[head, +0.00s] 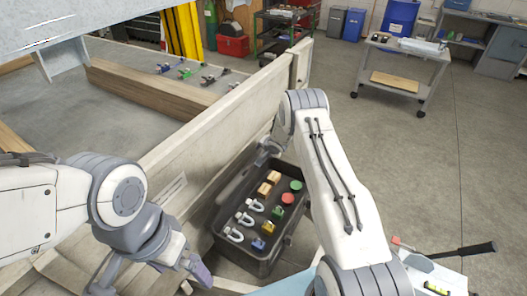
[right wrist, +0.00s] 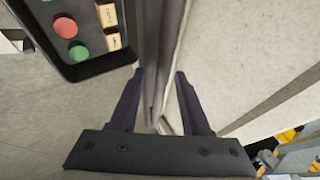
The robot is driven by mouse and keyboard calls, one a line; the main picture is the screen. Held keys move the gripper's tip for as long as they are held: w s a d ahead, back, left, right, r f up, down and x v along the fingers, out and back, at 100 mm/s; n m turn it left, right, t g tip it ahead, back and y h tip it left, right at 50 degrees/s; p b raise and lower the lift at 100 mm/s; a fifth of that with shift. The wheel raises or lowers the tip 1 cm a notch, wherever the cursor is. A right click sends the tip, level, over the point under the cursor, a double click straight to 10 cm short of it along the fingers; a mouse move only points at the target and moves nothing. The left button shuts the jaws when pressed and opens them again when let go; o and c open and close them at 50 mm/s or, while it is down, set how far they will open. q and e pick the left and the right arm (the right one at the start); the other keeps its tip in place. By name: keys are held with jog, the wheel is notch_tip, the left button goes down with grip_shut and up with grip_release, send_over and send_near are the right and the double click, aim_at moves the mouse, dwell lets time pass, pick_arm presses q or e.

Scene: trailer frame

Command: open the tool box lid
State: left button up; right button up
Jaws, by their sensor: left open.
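The black tool box (head: 272,262) stands on the floor beside the trailer's side board in the head view. Its inside is exposed, with shackles, small blocks and red and green discs in view. Its dark lid (head: 236,184) is raised and leans towards the board. My right gripper (head: 268,150) is at the lid's far end, partly hidden by my right arm. In the right wrist view its fingers (right wrist: 160,74) are apart, with a dark lid edge (right wrist: 150,35) between or just beyond them. I see no clear contact. My left gripper (head: 197,270) is open and empty, left of the box.
The trailer's side board (head: 215,125) runs close along the box's left. A grey cart (head: 407,68) stands at the back right. A light-blue surface with tools lies at the lower right. The floor (head: 420,160) between them is clear.

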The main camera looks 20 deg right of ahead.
jog(key=b+v, duration=0.2)
jog(key=v, duration=0.8)
jog(key=shift+r, duration=0.15)
jog(key=shift+s, duration=0.1)
